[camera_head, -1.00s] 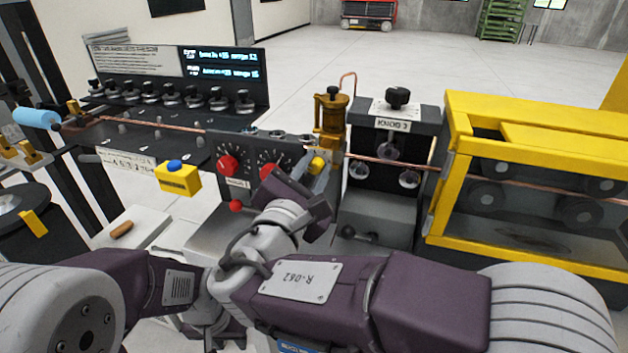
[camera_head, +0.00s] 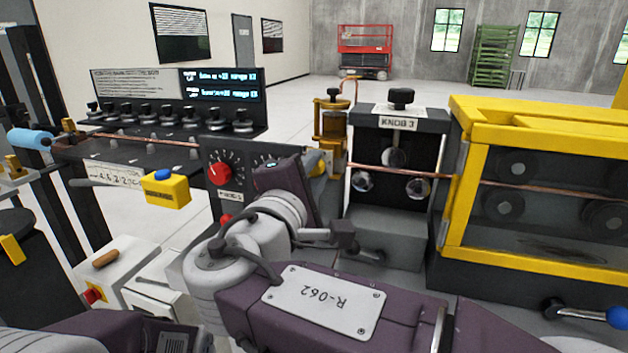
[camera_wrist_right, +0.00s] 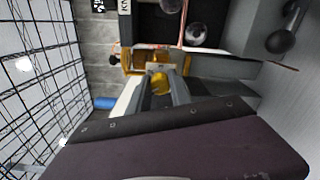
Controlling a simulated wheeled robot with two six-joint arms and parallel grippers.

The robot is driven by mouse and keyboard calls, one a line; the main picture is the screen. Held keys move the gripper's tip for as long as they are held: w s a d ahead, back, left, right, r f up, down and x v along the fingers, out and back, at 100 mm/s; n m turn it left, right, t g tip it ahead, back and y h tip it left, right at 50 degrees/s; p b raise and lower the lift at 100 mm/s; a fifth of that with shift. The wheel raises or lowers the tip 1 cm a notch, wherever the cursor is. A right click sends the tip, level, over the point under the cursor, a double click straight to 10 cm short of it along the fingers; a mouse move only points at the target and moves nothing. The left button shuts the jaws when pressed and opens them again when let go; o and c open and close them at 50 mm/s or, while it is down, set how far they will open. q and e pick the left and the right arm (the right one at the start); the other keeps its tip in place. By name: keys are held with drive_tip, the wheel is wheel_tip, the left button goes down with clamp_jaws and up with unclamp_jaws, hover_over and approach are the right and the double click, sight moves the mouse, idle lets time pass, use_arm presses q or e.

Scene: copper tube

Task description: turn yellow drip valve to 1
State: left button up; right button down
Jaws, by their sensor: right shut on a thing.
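The yellow drip valve (camera_head: 316,162) is a small yellow knob below the brass drip cup (camera_head: 331,122), by the right edge of the knob panel. My right gripper (camera_head: 322,166) reaches it from the front and is shut on it. My wrist hides much of the knob in the head view. In the right wrist view the yellow knob (camera_wrist_right: 160,86) sits between the two grey fingers of my right gripper (camera_wrist_right: 162,90). The valve's scale and the mark 1 cannot be read. My left gripper is out of view.
A panel with a red knob (camera_head: 219,173) stands left of my right wrist, partly hidden by it. The KNOB 3 roller block (camera_head: 398,121) and the yellow-framed cage (camera_head: 455,200) stand close on the right. A copper tube (camera_head: 395,171) runs across them.

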idle(0.3)
drive_tip(key=c, duration=1.2)
unclamp_jaws()
drive_tip(key=shift+s, duration=0.1)
drive_tip(key=v, duration=0.9)
